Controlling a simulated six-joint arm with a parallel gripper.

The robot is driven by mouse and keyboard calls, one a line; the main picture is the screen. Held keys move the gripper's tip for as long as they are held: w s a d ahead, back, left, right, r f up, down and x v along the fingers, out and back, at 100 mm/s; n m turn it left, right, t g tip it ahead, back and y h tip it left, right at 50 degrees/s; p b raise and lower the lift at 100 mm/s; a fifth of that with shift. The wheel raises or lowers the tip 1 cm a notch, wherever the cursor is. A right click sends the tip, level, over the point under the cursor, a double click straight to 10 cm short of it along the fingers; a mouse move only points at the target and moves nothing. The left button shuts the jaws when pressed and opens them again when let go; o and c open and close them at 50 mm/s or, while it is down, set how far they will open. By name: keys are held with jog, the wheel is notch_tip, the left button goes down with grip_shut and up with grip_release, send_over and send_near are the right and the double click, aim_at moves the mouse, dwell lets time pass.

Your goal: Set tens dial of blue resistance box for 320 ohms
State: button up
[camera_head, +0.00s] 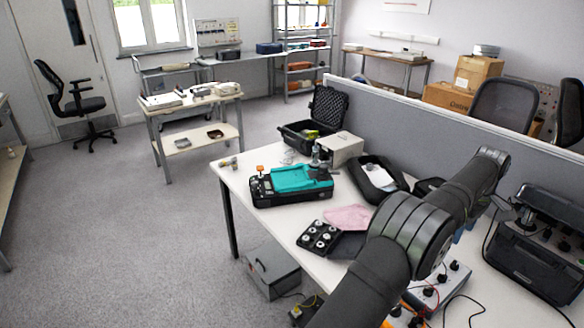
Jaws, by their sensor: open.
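My arm reaches from the bottom of the view up and right over the white table, bending at a wrist near the dark instrument case. A grey end part below the wrist, which looks like my gripper (501,207), shows only in part and looks empty; its fingertips are not clear. Small blue patches (470,222) show just behind my forearm, perhaps part of the blue resistance box, mostly hidden. A pale-topped box with black knobs (441,286) sits right of my elbow, partly covered by it. Dial markings and settings are too small to read.
A black instrument case (540,240) with cables stands at the right. A teal and black device (292,184), a black tray of round pieces (318,238) and a pink cloth (349,217) lie left of my arm. A grey partition (420,118) runs behind the table.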

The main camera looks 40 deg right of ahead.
jog(key=c, duration=0.3)
jog(key=m+t+h, duration=0.1)
jog(key=m+h, duration=0.3)
jog(key=m, duration=1.1)
send_near(444, 276)
jog(key=x, duration=0.8)
jog(key=shift+w+d+f, duration=0.1)
jog(key=shift+f, duration=0.25)
jog(key=c, duration=1)
